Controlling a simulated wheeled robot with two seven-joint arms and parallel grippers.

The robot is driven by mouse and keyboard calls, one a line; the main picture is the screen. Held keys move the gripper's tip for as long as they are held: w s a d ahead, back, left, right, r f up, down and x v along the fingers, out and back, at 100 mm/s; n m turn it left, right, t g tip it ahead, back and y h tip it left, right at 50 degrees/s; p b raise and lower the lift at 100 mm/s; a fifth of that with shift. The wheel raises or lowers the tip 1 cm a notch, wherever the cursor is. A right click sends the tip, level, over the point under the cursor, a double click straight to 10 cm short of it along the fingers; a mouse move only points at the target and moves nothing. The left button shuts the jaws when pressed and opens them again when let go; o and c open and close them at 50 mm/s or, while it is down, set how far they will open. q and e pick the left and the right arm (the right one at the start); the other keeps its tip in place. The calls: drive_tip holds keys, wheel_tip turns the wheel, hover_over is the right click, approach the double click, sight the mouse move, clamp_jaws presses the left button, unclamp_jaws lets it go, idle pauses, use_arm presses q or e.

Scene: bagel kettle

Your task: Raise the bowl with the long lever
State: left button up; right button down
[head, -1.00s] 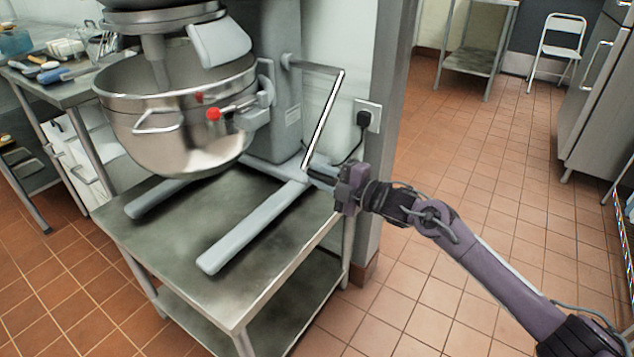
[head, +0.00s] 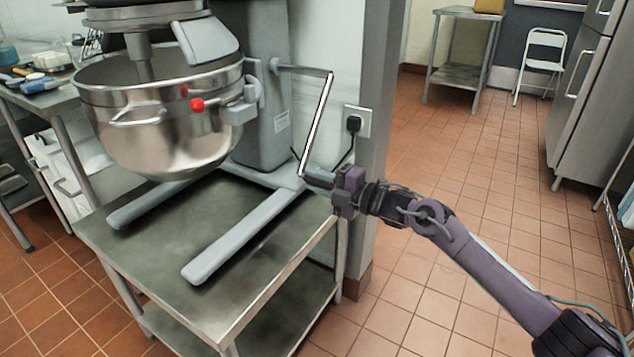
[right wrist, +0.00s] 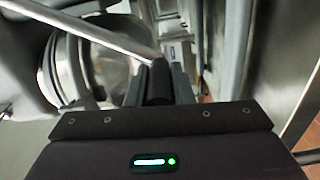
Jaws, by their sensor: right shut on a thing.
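The steel bowl (head: 165,125) hangs on the grey stand mixer (head: 262,95), above the mixer's two feet. The long lever (head: 316,125) comes out from the right side of the mixer column, bends and slopes down to its lower end. My right gripper (head: 318,179) is shut on the lever's lower end, low beside the rear of the mixer base. In the right wrist view the dark lever grip (right wrist: 158,84) sits between the fingers, with the bowl (right wrist: 100,65) to its left. My left gripper is not in view.
The mixer stands on a steel table (head: 250,275) with a lower shelf. A wall socket with a black plug (head: 355,122) is just right of the lever. A side table (head: 35,90) with utensils is at left.

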drive_tip(key=shift+w+d+r, duration=0.15)
drive_tip(key=shift+w+d, duration=0.1)
drive_tip(key=shift+d, duration=0.1)
drive_tip(key=c, duration=1.5)
unclamp_jaws()
drive_tip(key=shift+w, duration=0.1)
drive_tip(key=shift+o, duration=1.1)
drive_tip(key=shift+f, duration=0.25)
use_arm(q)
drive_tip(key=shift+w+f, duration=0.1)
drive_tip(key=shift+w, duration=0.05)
use_arm(e)
drive_tip(key=shift+a, duration=0.1)
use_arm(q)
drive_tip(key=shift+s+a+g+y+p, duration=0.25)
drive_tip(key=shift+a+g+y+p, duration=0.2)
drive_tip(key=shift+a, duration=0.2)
use_arm(e)
drive_tip(key=v, duration=0.8)
drive_tip(key=shift+a, duration=0.1)
